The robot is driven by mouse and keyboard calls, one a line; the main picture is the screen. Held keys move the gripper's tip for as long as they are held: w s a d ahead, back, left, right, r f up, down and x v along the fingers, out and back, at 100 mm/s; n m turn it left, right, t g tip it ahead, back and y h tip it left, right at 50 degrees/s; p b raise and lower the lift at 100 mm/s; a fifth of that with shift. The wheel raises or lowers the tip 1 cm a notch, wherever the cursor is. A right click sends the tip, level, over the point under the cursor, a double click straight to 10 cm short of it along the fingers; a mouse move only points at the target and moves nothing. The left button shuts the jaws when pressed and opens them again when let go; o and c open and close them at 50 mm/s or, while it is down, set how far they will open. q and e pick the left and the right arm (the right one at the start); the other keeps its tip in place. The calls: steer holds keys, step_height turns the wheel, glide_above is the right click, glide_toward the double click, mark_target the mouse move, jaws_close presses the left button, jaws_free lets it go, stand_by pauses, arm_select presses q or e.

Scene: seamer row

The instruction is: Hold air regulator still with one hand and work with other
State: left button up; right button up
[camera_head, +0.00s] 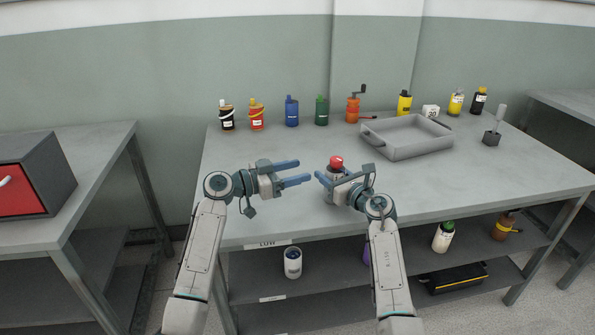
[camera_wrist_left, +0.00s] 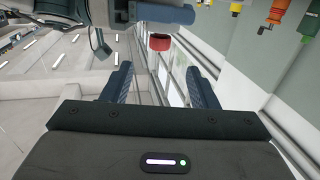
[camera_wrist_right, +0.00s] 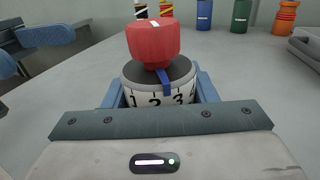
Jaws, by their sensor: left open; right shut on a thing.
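The air regulator has a red knob (camera_head: 336,162) on top of a grey and white body. In the right wrist view, the regulator (camera_wrist_right: 160,98) shows a white band with numbers 1, 2 and 3 and a blue pointer below the knob. It stands upright near the table's front middle. My right gripper (camera_head: 338,179) is shut on its body. My left gripper (camera_head: 304,171) is open and empty, just left of the regulator, fingers pointing toward it. In the left wrist view the red knob (camera_wrist_left: 160,42) shows beyond the open fingers, apart from them.
A grey tray (camera_head: 408,153) stands at the back right of the table (camera_head: 460,190). Several bottles and cans line the back edge, with an orange grinder-like item (camera_head: 353,108) among them. A red-fronted box (camera_head: 35,178) sits on the left table. The table left of the grippers is clear.

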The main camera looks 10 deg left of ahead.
mark_target(336, 163)
arm_select(q)
steer(key=w+d+n+t+y, duration=0.1)
steer(key=w+d, duration=0.1)
steer(key=d, duration=0.2)
steer(key=w+d+n+t+y, duration=0.1)
steer(key=w+d+t, duration=0.1)
steer(key=w+d, duration=0.1)
steer(key=w+d+n+t+y, duration=0.1)
steer(key=w+d, duration=0.2)
steer(key=d, duration=0.1)
steer(key=shift+d+r+n+y, duration=0.3)
steer(key=shift+d+r, duration=0.1)
steer(key=shift+s, duration=0.1)
steer(key=c, duration=1)
steer(key=shift+a+n+t+y, duration=0.1)
steer(key=shift+n+t+y, duration=0.9)
steer(key=shift+t+y, duration=0.3)
steer(key=shift+a+n+y, duration=0.1)
steer(key=shift+n+y, duration=0.3)
steer(key=shift+y, duration=0.3)
